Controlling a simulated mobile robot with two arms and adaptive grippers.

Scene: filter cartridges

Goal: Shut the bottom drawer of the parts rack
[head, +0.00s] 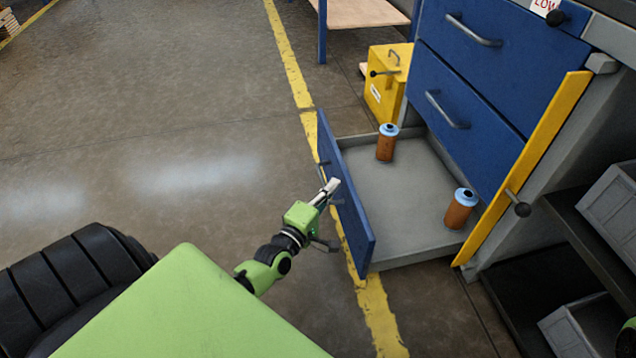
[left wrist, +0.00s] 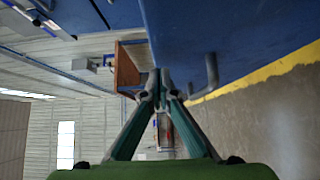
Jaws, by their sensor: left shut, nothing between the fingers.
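The bottom drawer (head: 345,200) of the parts rack (head: 480,90) is pulled out, its blue front standing away from the cabinet. Two orange-brown filter cartridges with pale blue tops stand upright in it, one (head: 386,146) at the far side and one (head: 459,212) at the near side. My left gripper (head: 331,188) is shut and empty, close to the outer face of the drawer front; I cannot tell whether it touches. In the left wrist view the closed fingers (left wrist: 160,84) are beside the blue front (left wrist: 225,40) and its handle (left wrist: 211,72). My right gripper is not in view.
Two drawers above are closed. A yellow bar (head: 530,155) with a dark knob runs along the rack's near edge. A yellow box (head: 388,85) stands beyond the drawer. Grey bins (head: 612,205) sit on shelves at right.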

